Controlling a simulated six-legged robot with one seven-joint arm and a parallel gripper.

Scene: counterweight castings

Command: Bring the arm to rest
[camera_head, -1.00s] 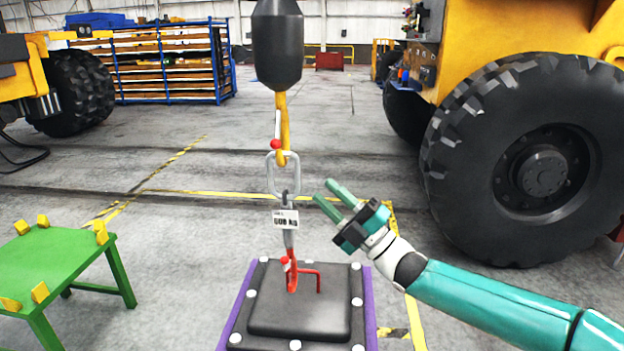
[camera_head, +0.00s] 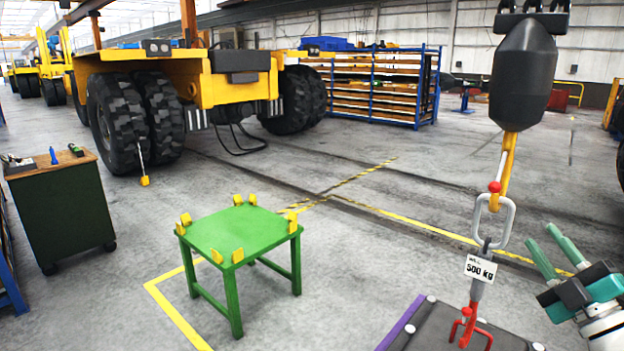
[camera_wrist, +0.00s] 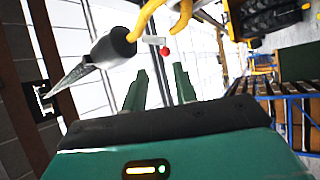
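My gripper (camera_head: 558,250) is at the lower right of the head view, its two green fingers parted with nothing between them. It stands to the right of the hanging rigging and apart from it. In the wrist view my gripper (camera_wrist: 160,90) also shows its two fingers apart and empty. The rigging has a black hook block (camera_head: 523,75), a yellow hook (camera_head: 507,165), a steel link (camera_head: 495,220) and a tag (camera_head: 480,268) reading 500 kg. A red hook (camera_head: 468,325) hangs below, at the dark casting (camera_head: 425,330), which the frame's bottom edge cuts off.
A green stand (camera_head: 240,235) with yellow corner blocks stands on the floor at centre left. A dark green cabinet (camera_head: 62,210) with tools is at the far left. A yellow vehicle (camera_head: 230,85) and a blue rack (camera_head: 375,88) stand behind. Open floor lies between.

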